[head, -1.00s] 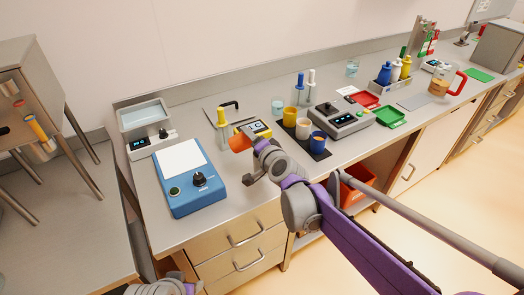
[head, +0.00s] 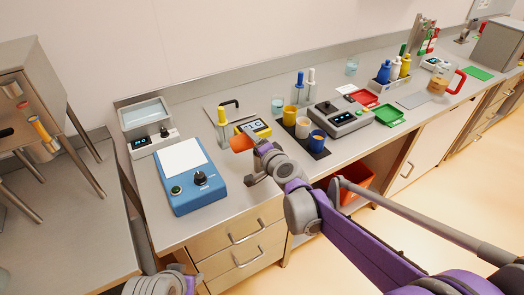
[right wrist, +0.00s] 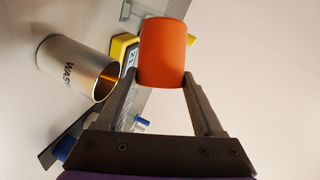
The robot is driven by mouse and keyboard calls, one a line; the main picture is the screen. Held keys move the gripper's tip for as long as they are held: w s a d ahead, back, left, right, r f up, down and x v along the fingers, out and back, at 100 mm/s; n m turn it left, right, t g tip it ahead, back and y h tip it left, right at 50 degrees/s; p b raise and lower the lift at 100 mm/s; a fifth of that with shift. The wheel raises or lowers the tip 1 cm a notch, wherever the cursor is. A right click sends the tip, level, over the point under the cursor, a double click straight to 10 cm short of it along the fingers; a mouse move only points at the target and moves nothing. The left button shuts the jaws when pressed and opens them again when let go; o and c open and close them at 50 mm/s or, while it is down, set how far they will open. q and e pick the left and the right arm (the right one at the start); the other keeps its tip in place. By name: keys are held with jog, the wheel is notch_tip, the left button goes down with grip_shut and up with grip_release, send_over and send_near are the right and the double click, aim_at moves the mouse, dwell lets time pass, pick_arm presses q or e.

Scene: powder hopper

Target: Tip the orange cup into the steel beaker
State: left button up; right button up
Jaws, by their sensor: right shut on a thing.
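My right gripper (right wrist: 160,80) is shut on the orange cup (right wrist: 164,50), with a finger on each side of it. In the head view the orange cup (head: 240,143) is held above the bench, lying over on its side; I cannot see into it. The steel beaker (right wrist: 75,68), with dark lettering on its side, stands on the bench close to the cup in the right wrist view. Its mouth is open and an orange streak shows inside, perhaps a reflection. I cannot make out the beaker in the head view. Only part of my left arm shows at the bottom edge.
A blue device with a white plate (head: 182,158) stands left of the cup. A yellow meter (head: 256,128) is just behind it. Yellow (head: 290,115), pale (head: 303,128) and blue (head: 317,141) cups stand to the right, near a grey scale (head: 342,121).

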pick_arm(q)
jog(key=shift+w+r, duration=0.1)
jog(key=shift+r, duration=0.25)
pick_arm(e)
jog(key=shift+d+f, duration=0.1)
jog(key=shift+f, duration=0.05)
jog(key=shift+w+d+m+p, duration=0.1)
jog(key=shift+d+m+p, duration=0.15)
jog(key=shift+p, duration=0.25)
pick_arm(q)
jog(key=shift+w+r, duration=0.2)
jog(key=shift+r, duration=0.4)
jog(key=shift+r, duration=0.1)
pick_arm(e)
jog(key=shift+y, duration=0.4)
pick_arm(q)
jog(key=shift+w+r+p, duration=0.35)
jog(key=shift+r+p, duration=0.3)
jog(key=shift+p, duration=0.05)
pick_arm(e)
jog(key=shift+w+d+m, duration=0.1)
jog(key=shift+d+m, duration=0.3)
jog(key=shift+m, duration=0.15)
pick_arm(q)
jog(key=shift+r, duration=0.15)
